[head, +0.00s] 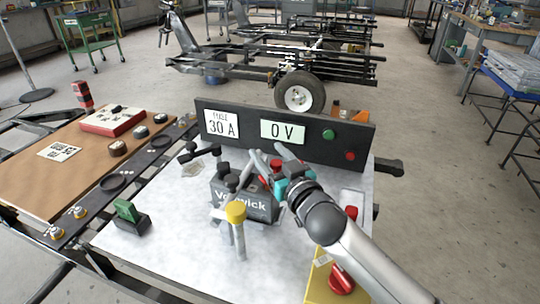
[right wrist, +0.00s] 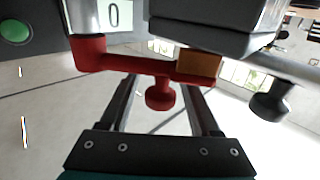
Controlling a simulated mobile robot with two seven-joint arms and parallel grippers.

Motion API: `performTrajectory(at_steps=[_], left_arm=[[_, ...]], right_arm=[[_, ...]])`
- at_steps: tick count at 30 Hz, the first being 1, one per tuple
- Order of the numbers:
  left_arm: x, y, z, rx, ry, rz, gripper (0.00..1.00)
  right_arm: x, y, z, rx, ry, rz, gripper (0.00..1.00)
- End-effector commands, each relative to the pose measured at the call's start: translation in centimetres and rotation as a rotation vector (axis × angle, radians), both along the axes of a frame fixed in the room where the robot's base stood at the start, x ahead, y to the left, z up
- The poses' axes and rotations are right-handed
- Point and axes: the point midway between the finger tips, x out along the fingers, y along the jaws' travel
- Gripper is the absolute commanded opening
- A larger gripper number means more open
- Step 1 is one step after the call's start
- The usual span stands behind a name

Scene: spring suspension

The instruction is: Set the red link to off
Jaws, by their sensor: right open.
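The red link (right wrist: 130,63) is a bar with a round knob (right wrist: 158,97) hanging below it in the right wrist view. Its right end meets an orange-brown block (right wrist: 198,66) under a dark box. My right gripper (head: 282,174) is over the bench beside that box. In the wrist view its open fingers (right wrist: 160,92) stand on either side of the red knob, with gaps showing. My left gripper is not in view.
A dark panel (head: 355,128) behind reads 30 A and 0 V, with green and red buttons. A red handle (head: 342,279) sits on a yellow plate at front right.

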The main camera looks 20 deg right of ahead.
Motion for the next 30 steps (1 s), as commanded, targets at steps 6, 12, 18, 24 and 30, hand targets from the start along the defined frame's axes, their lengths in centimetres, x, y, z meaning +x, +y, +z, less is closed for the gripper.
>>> performTrajectory(at_steps=[6,12,18,24,30], left_arm=[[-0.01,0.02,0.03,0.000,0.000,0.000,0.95],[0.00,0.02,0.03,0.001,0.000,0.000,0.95],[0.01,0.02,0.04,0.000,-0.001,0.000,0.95],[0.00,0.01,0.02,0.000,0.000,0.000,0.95],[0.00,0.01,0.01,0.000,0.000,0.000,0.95]], right_arm=[[0.00,-0.01,-0.01,0.000,0.000,0.000,0.62],[-0.01,-0.01,-0.01,0.000,0.000,0.000,0.40],[-0.02,-0.01,-0.01,0.000,0.000,0.000,0.17],[-0.02,0.00,-0.01,0.000,0.000,0.000,0.00],[-0.02,0.01,-0.02,0.000,0.000,0.000,0.00]])
